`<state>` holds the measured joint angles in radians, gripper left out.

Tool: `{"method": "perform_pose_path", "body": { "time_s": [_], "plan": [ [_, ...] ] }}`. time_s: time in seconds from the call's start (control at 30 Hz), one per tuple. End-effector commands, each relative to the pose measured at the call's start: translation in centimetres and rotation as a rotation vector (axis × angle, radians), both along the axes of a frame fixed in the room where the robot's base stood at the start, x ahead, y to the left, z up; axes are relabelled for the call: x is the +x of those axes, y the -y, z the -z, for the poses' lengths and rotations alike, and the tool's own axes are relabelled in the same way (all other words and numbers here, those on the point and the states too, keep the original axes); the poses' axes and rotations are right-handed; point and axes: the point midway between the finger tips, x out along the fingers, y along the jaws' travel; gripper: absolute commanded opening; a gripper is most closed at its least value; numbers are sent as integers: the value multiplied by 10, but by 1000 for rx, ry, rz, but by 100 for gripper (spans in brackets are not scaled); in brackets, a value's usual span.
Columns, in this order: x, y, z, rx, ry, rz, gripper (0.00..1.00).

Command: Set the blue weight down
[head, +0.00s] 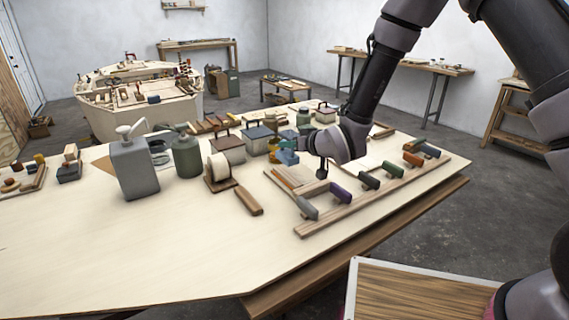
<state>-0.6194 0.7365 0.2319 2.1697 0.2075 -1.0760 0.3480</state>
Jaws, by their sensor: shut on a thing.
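The blue weight (287,157) is a small blue block at the end of my gripper (296,146), over the middle of the plywood table (130,245). My gripper is shut on it. The fingers are small in this view and partly hidden by the wrist. I cannot tell whether the weight's underside touches the table or is a little above it.
A wooden rack with several coloured-handled tools (335,215) lies to the right. The table's front left is clear.

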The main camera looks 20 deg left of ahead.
Motion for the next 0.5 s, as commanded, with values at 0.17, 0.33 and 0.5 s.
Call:
{"method": "perform_pose_path", "body": {
  "time_s": [0.17, 0.33, 0.5],
  "plan": [
    [0, -1, 12, 2, 2, -2, 0],
    [-1, -1, 35, 0, 1, -3, 0],
    [0, -1, 50, 2, 3, -2, 0]
  ]
}}
